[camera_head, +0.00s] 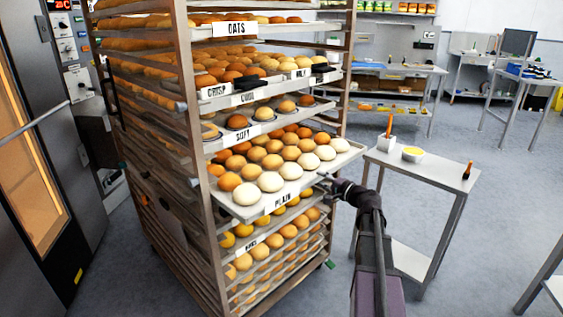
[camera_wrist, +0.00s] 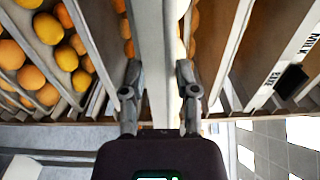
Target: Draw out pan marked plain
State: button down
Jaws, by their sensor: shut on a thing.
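The pan marked PLAIN (camera_head: 242,212) is a pale sheet pan with rows of round buns, browner at the left and whiter at the right. It juts out of the rack (camera_head: 184,120) beyond the pans above and below, and looks about level. Its PLAIN label (camera_head: 283,197) is on the front edge. My gripper (camera_head: 326,181) is at the right part of that edge, shut on its rim. In the wrist view the rim of the pan (camera_wrist: 160,60) runs as a pale strip between the two fingers of my gripper (camera_wrist: 160,95). The exact contact is small in the head view.
Pans labelled OATS (camera_head: 235,29) and SOFT (camera_head: 243,136) sit above, with others below. An oven (camera_head: 35,150) stands left. Floor is open at the right.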

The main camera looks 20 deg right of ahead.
jog(key=shift+s+d, duration=0.2)
jog(key=shift+s, duration=0.2)
jog(key=shift+c, duration=1.4)
grip_release()
jog(key=shift+s+r, duration=0.1)
jog(key=shift+r, duration=0.05)
jog(key=shift+f, duration=0.25)
jog(key=v, duration=1.2)
jog(key=shift+r, duration=0.2)
